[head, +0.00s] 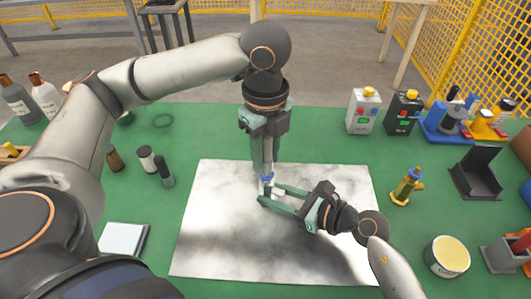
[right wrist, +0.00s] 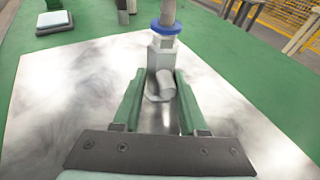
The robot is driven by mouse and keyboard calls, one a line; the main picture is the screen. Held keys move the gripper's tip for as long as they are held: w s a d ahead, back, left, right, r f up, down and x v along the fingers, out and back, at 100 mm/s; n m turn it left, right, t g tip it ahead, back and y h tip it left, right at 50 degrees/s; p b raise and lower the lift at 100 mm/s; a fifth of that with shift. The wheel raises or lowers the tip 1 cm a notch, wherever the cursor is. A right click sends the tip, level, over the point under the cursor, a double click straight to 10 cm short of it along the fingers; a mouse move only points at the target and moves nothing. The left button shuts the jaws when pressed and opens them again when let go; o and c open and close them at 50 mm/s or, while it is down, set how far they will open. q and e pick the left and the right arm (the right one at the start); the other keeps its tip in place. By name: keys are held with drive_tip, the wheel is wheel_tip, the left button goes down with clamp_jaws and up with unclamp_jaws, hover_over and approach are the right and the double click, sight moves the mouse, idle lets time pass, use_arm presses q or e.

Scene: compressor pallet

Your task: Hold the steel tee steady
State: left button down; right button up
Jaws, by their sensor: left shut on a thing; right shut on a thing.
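The steel tee (right wrist: 161,58) stands upright on the pale marbled sheet in the right wrist view, with a side branch facing my right gripper. My right gripper (right wrist: 160,90) has its green fingers on either side of the tee and is shut on it. It comes in low from the right in the head view (head: 268,196). A blue ring (right wrist: 168,27) sits on top of the tee, with a grey cylindrical part above it. My left gripper (head: 265,172) points straight down above the tee and is shut on that part, which its fingers mostly hide.
The marbled sheet (head: 215,225) is mostly clear on the green table (head: 220,125). A brass fitting with a blue cap (head: 406,187), a yellow-filled tub (head: 447,256) and a black stand (head: 477,173) are at right.

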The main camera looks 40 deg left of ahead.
use_arm(q)
drive_tip(key=shift+w+r+m, duration=0.3)
drive_tip(key=shift+r+m, duration=0.2)
drive_tip(key=shift+r, duration=0.2)
drive_tip(key=shift+f, duration=2.1)
use_arm(e)
drive_tip(key=shift+f, duration=0.1)
idle(0.9)
use_arm(q)
drive_tip(key=c, duration=0.5)
unclamp_jaws()
wheel_tip(320, 180, up, 12)
drive_tip(key=shift+a, duration=0.1)
